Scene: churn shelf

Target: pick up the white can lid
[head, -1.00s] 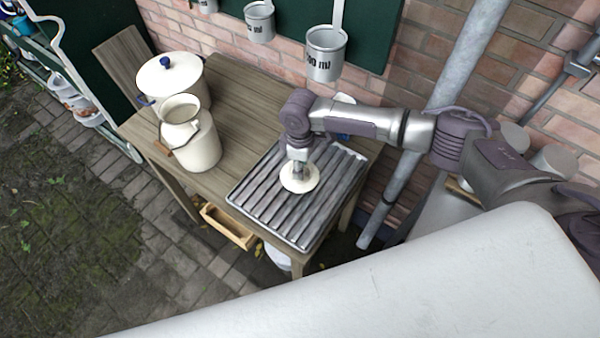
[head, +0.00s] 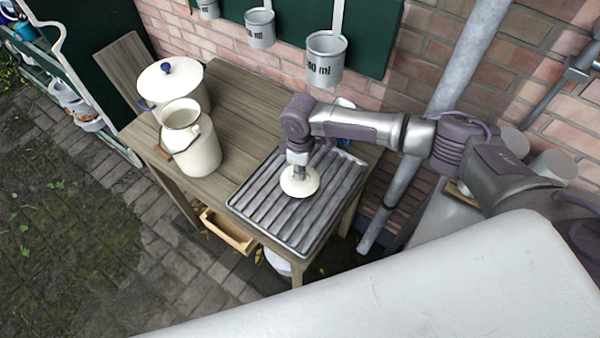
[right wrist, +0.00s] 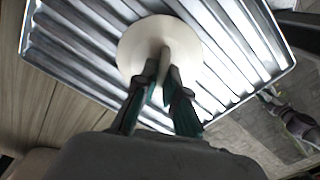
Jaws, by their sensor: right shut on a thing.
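The white can lid (head: 300,184) is a small round cream disc over the ribbed metal tray (head: 262,205) on the wooden table. My right gripper (head: 299,172) points down and is shut on the lid's raised handle. In the right wrist view the lid (right wrist: 135,45) shows beyond the fingers, with the two fingertips of the gripper (right wrist: 163,75) on either side of its handle. I cannot tell whether the lid touches the tray or is just above it. My left gripper is not in view.
An open cream milk can (head: 197,150) stands left of the tray, with a white lidded pot (head: 180,85) behind it. Grey measuring cups (head: 326,60) hang on the wall at the back.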

